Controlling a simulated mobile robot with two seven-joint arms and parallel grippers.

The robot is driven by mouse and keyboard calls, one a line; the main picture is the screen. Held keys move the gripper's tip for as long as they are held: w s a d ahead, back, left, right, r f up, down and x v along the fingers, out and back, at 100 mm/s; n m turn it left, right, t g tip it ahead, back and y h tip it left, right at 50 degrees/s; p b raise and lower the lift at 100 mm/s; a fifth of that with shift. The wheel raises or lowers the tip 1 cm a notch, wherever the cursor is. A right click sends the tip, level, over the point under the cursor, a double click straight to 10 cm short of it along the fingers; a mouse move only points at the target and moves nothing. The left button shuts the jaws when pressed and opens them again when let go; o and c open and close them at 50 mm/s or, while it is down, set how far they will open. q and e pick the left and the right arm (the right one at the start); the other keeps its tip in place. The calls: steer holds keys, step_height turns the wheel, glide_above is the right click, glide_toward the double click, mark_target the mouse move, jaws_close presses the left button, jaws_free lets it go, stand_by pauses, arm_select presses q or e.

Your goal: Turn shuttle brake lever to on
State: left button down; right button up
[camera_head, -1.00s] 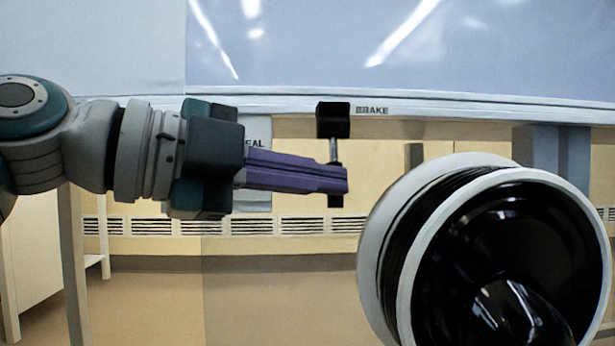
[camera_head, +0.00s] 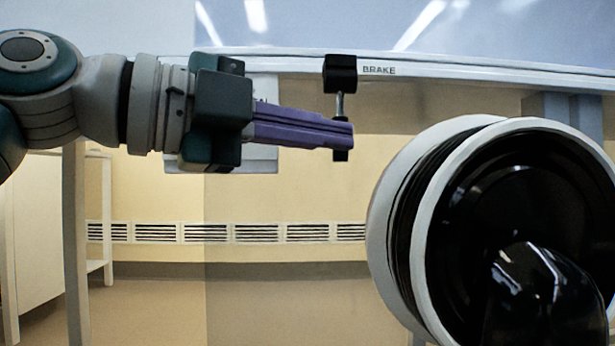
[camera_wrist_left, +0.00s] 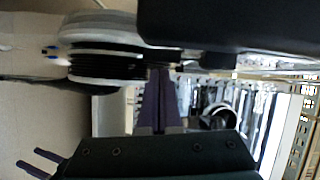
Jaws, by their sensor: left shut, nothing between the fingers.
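The brake lever hangs from a black block (camera_head: 340,73) on the white frame, beside the label BRAKE (camera_head: 379,70). Its metal rod (camera_head: 339,104) points down to a black end (camera_head: 341,155). My left gripper (camera_head: 351,136) comes in from the left with its purple fingers shut and empty. The fingers cross in front of the lower rod and hide part of it. I cannot tell whether they touch it. In the left wrist view the shut fingers (camera_wrist_left: 158,100) point up, below a large dark block (camera_wrist_left: 230,25).
A large round black port with a white rim (camera_head: 500,235) stands close on the right of the lever. The glass window lies above the frame. A vented beige wall (camera_head: 235,232) is behind, with open floor below. A white stand (camera_head: 75,240) is at the left.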

arm_select(q)
steer(key=shift+w+m+b, duration=0.3)
steer(key=shift+m+b, duration=0.1)
steer(key=shift+b, duration=0.15)
arm_select(e)
steer(key=shift+x, duration=1.25)
arm_select(q)
steer(key=shift+f, duration=0.1)
arm_select(e)
steer(key=shift+s, duration=0.15)
arm_select(q)
steer(key=p+v, duration=0.2)
steer(key=v, duration=0.8)
steer(key=shift+f, duration=0.15)
arm_select(e)
step_height(320, 180, up, 2)
steer(key=shift+r, duration=0.2)
arm_select(q)
steer(key=shift+d, duration=0.1)
